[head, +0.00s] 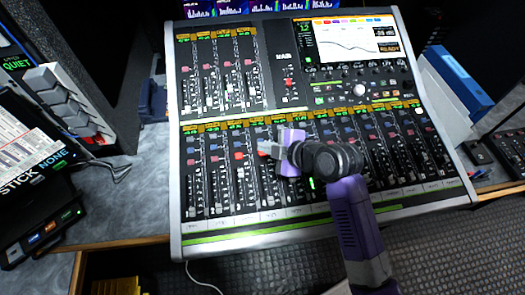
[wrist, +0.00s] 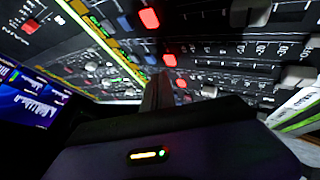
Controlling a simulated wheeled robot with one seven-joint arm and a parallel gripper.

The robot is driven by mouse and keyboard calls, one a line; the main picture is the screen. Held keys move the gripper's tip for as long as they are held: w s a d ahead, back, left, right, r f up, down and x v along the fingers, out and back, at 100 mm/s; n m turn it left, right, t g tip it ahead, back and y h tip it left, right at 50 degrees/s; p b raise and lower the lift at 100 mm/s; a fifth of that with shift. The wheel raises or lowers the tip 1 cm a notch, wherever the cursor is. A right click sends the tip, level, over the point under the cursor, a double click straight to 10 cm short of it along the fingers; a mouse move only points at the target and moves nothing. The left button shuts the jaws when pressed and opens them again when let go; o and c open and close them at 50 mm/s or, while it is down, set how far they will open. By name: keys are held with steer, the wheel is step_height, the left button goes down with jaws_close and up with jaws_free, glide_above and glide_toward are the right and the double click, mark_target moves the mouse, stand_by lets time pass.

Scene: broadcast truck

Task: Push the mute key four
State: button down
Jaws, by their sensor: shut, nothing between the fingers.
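The mixing console (head: 187,225) fills the middle of the head view, with a lower bank of channel strips carrying small red and blue keys and faders. My gripper (head: 264,148) is shut and empty, over the key rows of the lower bank, left of its middle. It hides part of the strips there, and I cannot tell which key is mute key four. In the wrist view, the shut fingers (wrist: 158,92) point at the panel. A red key (wrist: 169,60) lies just beyond the tips, and another red key (wrist: 149,18) is farther off. Contact cannot be told.
A screen (head: 345,40) sits at the console's top right, with a round knob (head: 359,90) below it. An upper fader bank (head: 222,70) is at the top left. Dark equipment with grey levers (head: 55,95) stands at left. A blue binder (head: 457,80) lies right of the console.

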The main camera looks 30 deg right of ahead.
mark_target(266, 161)
steer(key=shift+f, duration=0.15)
stand_by(0.4)
steer(key=shift+w+f+b, duration=0.1)
steer(key=shift+f+b, duration=0.15)
steer(key=shift+b, duration=0.1)
steer(key=shift+f+b, duration=0.4)
steer(key=shift+f, duration=0.1)
stand_by(0.6)
steer(key=shift+r, duration=0.15)
steer(key=shift+r+p, duration=0.8)
step_height(266, 161, up, 6)
steer(key=s+p, duration=0.1)
steer(key=p, duration=0.4)
steer(key=shift+a, duration=0.15)
stand_by(0.4)
